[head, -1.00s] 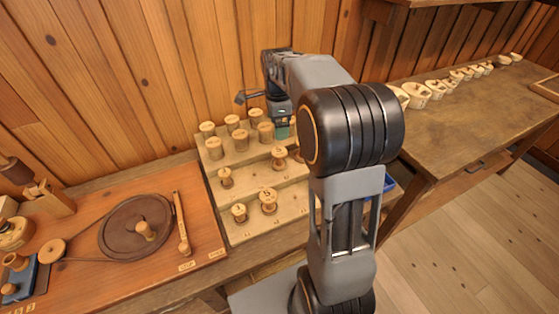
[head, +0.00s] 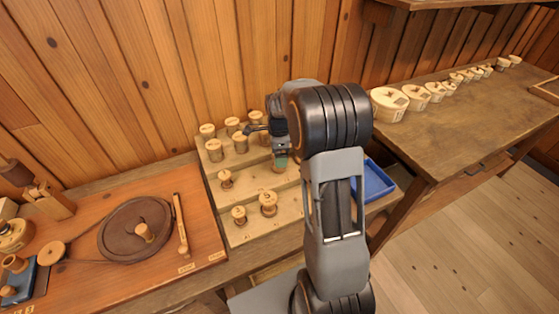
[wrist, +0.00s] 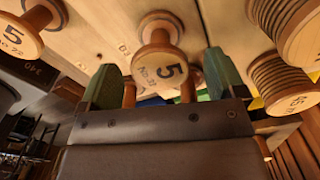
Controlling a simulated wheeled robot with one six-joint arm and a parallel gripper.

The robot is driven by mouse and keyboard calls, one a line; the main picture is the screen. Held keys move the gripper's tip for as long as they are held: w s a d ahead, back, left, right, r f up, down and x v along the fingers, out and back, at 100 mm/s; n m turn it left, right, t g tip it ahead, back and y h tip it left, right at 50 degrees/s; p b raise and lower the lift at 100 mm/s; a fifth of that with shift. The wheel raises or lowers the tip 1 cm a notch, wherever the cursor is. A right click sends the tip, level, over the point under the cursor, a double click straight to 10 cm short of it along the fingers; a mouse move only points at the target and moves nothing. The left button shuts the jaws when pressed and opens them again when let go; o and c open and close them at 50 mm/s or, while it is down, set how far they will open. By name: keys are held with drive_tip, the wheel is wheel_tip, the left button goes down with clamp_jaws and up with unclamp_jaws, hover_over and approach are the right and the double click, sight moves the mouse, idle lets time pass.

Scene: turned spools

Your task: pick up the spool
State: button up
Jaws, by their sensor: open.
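Several wooden spools stand on a pale stepped rack (head: 240,185). In the head view, my gripper (head: 280,163) is open and low over the right end of the rack's middle step, hiding most of what stands there. Two spools (head: 268,204) (head: 239,215) stand on the front step, and one (head: 225,179) at middle left.
More spools (head: 214,150) stand on the back step; thread-wound ones (wrist: 288,85) crowd the right of the wrist view. A blue tray (head: 374,180) lies right of the rack, and a board with a wheel (head: 120,232) lies left.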

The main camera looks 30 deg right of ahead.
drive_tip(key=shift+f, duration=1.1)
drive_tip(key=shift+c, duration=0.2)
drive_tip(key=c, duration=1)
drive_tip(key=shift+r, duration=0.15)
